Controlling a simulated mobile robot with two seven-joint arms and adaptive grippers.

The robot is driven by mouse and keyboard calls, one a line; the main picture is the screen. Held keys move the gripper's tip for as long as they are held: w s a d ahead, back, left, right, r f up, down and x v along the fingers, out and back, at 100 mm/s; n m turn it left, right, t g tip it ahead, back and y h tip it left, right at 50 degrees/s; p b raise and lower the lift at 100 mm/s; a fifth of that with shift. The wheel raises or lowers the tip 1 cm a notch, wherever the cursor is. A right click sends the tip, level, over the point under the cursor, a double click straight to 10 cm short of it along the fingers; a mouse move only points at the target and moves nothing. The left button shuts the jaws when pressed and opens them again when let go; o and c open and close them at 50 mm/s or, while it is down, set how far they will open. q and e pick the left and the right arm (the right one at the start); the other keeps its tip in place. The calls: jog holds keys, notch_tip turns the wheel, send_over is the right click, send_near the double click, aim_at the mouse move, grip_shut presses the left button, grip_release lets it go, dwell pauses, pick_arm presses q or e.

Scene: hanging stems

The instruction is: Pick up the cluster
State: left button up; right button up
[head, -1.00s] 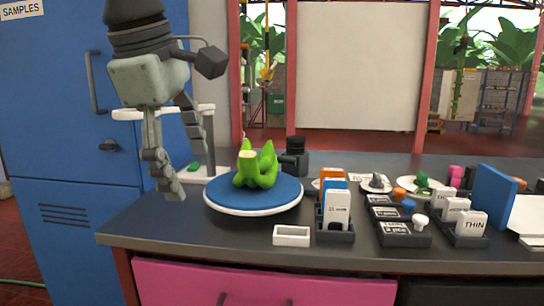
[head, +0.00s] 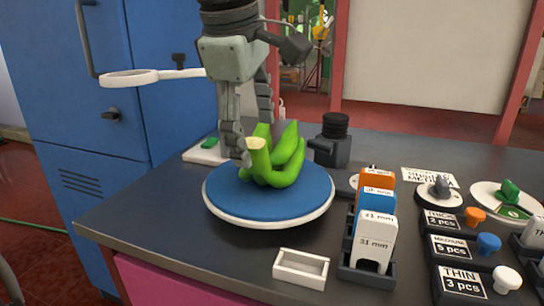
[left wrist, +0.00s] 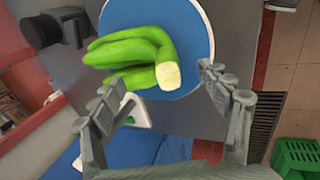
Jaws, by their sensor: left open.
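The green cluster (head: 272,160), with several finger-like fruits and a pale cut stem end, rests on a round blue plate with a white rim (head: 225,192). My left gripper (head: 252,135) is open and points down at the cluster's left and back side in the head view. In the left wrist view the cluster (left wrist: 135,55) lies ahead of the two spread fingertips (left wrist: 160,90), its cut end facing them. Nothing is between the fingers; I cannot tell whether a finger touches the cluster. My right gripper is in neither view.
A small white tray (head: 301,268) and a rack of labelled cards (head: 375,240) stand in front and to the right. A dark jar-like device (head: 333,142) is behind the plate. Labelled boxes (head: 460,283) fill the right side. A blue cabinet (head: 90,120) stands at the left.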

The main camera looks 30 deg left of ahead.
aim_at(271, 153)
pick_arm(q)
jog(key=x, duration=0.4)
jog(key=shift+w+r, duration=0.1)
jog(key=shift+w, duration=0.05)
jog(key=c, duration=1.4)
jog(key=shift+r, duration=0.1)
jog(key=shift+c, duration=0.4)
